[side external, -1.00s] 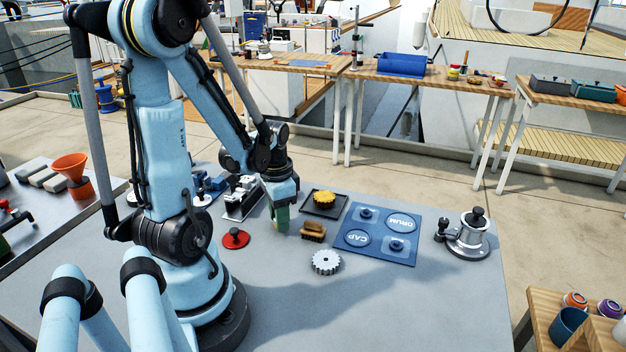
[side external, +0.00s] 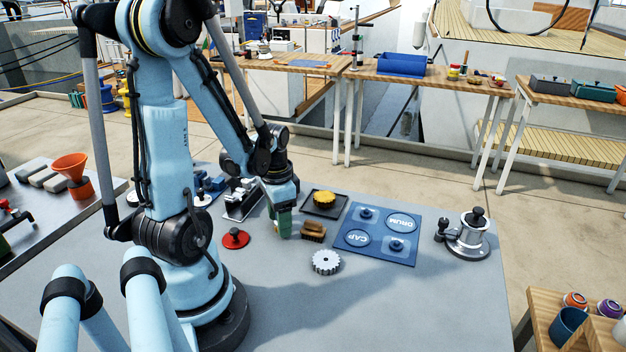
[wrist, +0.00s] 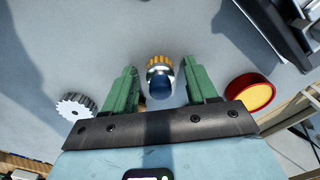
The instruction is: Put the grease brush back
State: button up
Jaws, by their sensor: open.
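My gripper (wrist: 160,80) is open, pointing down over the grey bench, with its green fingers on either side of a small piece (wrist: 160,72). That piece has a blue end, a silver band and an orange ridged end; it looks like a short brush, and I cannot tell whether the fingers touch it. In the side view my gripper (side external: 284,232) hides it. A brown-backed, brush-like item (side external: 313,231) lies just right of the fingers there. Which of the two is the grease brush is not certain. A blue mat (side external: 376,254) with round marked places, DRUM and CAP, lies farther right.
A toothed silver gear (side external: 326,262) lies in front of the gripper, and a red disc (side external: 235,238) to its left. Behind stands a dark tray (side external: 308,211) with a yellow ridged piece (side external: 324,198). A silver winch (side external: 468,240) stands at right.

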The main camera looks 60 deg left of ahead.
jog(key=shift+r, duration=6)
jog(key=w+d+t, duration=0.3)
jog(key=w+d, duration=0.1)
jog(key=d, duration=0.4)
jog(key=w+d+r+t, duration=0.1)
jog(key=w+d+t, duration=0.3)
jog(key=d, duration=0.5)
jog(key=shift+w+d+r, duration=0.15)
jog(key=shift+w+r, duration=0.05)
jog(key=shift+w, duration=0.25)
